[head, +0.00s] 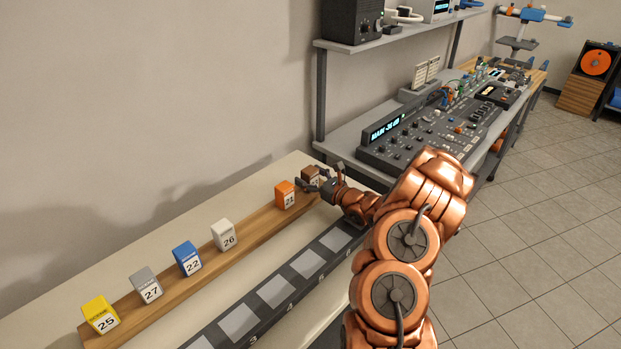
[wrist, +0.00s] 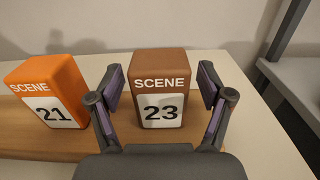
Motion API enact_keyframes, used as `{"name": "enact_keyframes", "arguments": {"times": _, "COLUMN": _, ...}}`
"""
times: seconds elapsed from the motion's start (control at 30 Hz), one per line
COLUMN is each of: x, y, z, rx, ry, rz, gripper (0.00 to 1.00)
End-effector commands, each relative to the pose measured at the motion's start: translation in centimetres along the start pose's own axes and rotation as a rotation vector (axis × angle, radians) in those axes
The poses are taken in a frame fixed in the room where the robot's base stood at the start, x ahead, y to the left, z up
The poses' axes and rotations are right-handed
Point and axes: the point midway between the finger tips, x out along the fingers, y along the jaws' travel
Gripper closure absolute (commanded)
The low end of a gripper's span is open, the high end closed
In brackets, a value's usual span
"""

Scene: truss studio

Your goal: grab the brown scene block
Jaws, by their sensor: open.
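The brown scene block (wrist: 159,62), labelled SCENE 23, stands upright on the wooden strip in the wrist view. My gripper (wrist: 158,88) is open, with one finger on each side of the block's front. The fingers appear apart from the block, with a gap on both sides. In the head view the brown block (head: 311,174) sits at the far right end of the wooden strip, partly hidden by my gripper (head: 326,180).
An orange block (wrist: 50,90) labelled 21 stands just left of my left finger. White (head: 224,235), blue (head: 187,258), grey (head: 146,285) and yellow (head: 100,314) blocks stand farther left on the wooden strip (head: 259,217). A dark slotted rack (head: 257,311) lies in front. A shelf post (head: 321,95) rises behind.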

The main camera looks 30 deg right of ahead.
Motion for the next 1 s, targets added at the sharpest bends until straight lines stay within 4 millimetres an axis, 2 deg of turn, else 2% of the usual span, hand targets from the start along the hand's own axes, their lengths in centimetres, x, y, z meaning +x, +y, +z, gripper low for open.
{"name": "enact_keyframes", "arguments": {"times": 0.07, "x": -0.02, "y": -0.02, "z": -0.01, "rx": 0.000, "ry": 0.000, "rz": 0.000, "gripper": 0.22}}
{"name": "enact_keyframes", "arguments": {"times": 0.7, "x": -0.06, "y": -0.07, "z": 0.01, "rx": -0.001, "ry": 0.000, "rz": -0.001, "gripper": 0.89}}
{"name": "enact_keyframes", "arguments": {"times": 1.0, "x": -0.04, "y": -0.06, "z": 0.20, "rx": -0.001, "ry": 0.000, "rz": -0.001, "gripper": 0.89}}
